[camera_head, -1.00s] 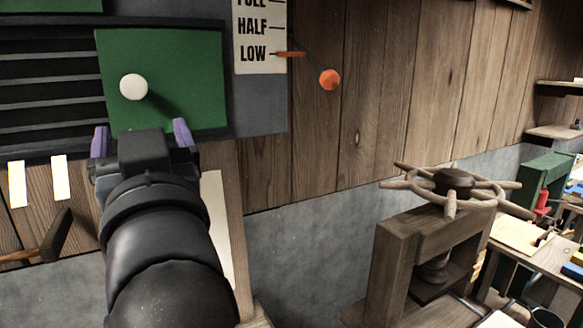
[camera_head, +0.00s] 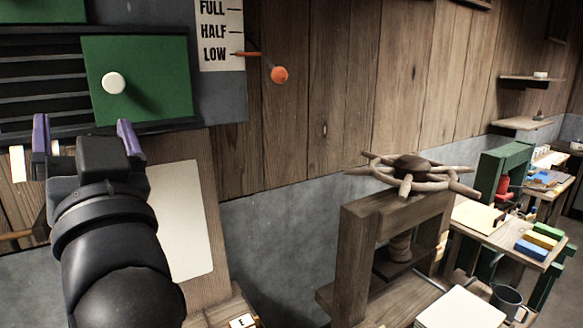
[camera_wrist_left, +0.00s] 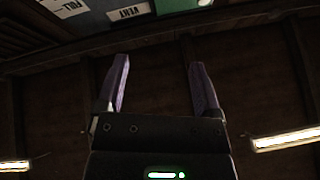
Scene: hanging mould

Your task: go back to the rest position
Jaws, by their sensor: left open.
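My left gripper (camera_head: 84,135) is open and empty, with its two purple fingers spread apart. In the head view it is in front of the wall, just below a green panel (camera_head: 160,95) with a round white knob (camera_head: 113,83). I cannot tell the exact gap to the panel. In the left wrist view my left gripper (camera_wrist_left: 155,85) shows nothing between its fingers. My right gripper is not in view.
A wooden press (camera_head: 390,225) with a spoked wheel (camera_head: 410,172) stands at centre right. A gauge card (camera_head: 220,32) with an orange-ended lever (camera_head: 279,74) is on the wall. A workbench (camera_head: 487,220) with coloured blocks (camera_head: 540,240) is at far right.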

